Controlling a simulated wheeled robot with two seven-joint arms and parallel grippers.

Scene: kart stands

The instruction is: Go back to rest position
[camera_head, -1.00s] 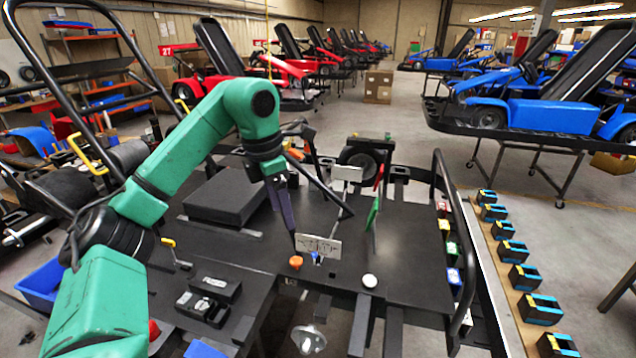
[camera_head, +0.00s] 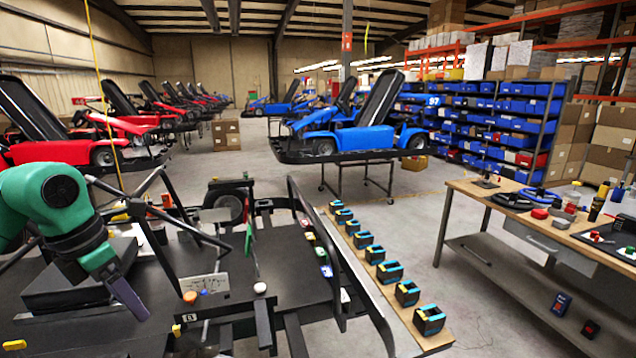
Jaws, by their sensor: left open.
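My left gripper (camera_head: 122,290) is at the lower left, at the end of my green arm. It hangs above the dark kart floor (camera_head: 60,322), its fingers pointing down to the right. One grey finger shows clearly; the other is hard to make out. I see nothing held in it, and it is open. It is to the left of a small pale plate (camera_head: 205,284) with dark marks on the kart floor. My right gripper is not in view.
A narrow wooden board with several black and blue holders (camera_head: 388,271) runs along the kart's right side. A workbench (camera_head: 560,228) with tools stands at the right. A blue kart (camera_head: 350,140) is on a stand behind. Grey floor lies open between.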

